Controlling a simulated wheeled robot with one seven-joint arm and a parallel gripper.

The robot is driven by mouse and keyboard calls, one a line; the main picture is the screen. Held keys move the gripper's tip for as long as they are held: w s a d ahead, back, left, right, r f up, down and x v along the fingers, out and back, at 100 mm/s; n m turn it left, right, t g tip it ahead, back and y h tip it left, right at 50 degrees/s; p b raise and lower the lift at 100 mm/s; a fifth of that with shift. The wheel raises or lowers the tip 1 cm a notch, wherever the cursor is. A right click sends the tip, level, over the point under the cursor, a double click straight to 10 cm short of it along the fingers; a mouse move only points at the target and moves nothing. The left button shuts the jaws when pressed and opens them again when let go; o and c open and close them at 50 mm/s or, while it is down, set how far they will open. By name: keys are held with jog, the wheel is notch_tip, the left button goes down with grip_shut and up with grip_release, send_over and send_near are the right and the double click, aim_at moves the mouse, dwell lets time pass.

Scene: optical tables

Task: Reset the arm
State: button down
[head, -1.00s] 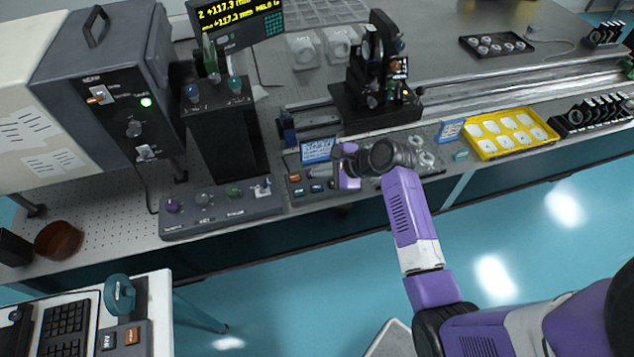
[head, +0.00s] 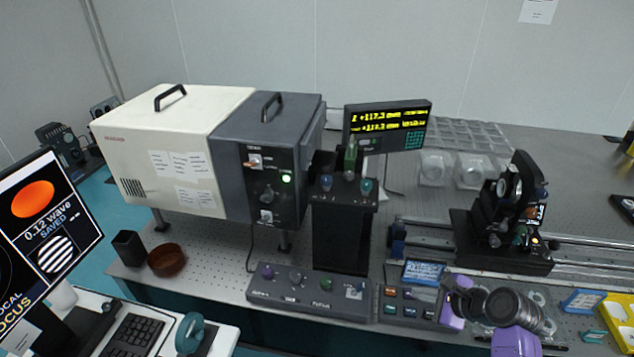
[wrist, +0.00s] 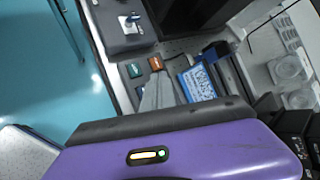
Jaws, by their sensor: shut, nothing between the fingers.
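My arm reaches in from the bottom right of the head view, with its purple link and dark wrist joint over the bench's front edge. My gripper (head: 446,302) is over the right end of a small button panel (head: 402,308). In the wrist view my gripper (wrist: 158,82) shows as grey fingers together, with nothing between them. They point toward the panel's green and orange buttons and the small blue screen (wrist: 197,83). The purple housing fills the bottom of that view. Whether the fingers touch the panel I cannot tell.
A knob box (head: 305,291) and black column (head: 341,236) stand left of my gripper. An optics mount (head: 508,215) on rails stands behind right. A yellow tray (head: 622,318) is at the right edge. A monitor (head: 45,225) and keyboard (head: 135,335) are at left.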

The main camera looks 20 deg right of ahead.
jog(key=w+d+r+n+t+h, duration=0.2)
jog(key=d+r+n+h, duration=0.2)
jog(key=d+r, duration=0.1)
jog(key=s+a+r+n+t+y+b, duration=0.1)
jog(key=s+a+n+b, duration=0.2)
jog(key=s+a+n, duration=0.7)
jog(key=s+a+r+n+t+y+b, duration=0.1)
jog(key=s+a+n+b, duration=0.3)
jog(key=s+a+n, duration=0.7)
jog(key=s+a, duration=0.3)
jog(key=s, duration=0.2)
jog(key=s+a+r+t, duration=0.1)
jog(key=s+a, duration=0.2)
jog(key=s, duration=0.3)
jog(key=shift+s+a+r+t+y+b, duration=0.25)
jog(key=shift+s+a+t+y+b, duration=0.05)
jog(key=shift+a+y, duration=0.1)
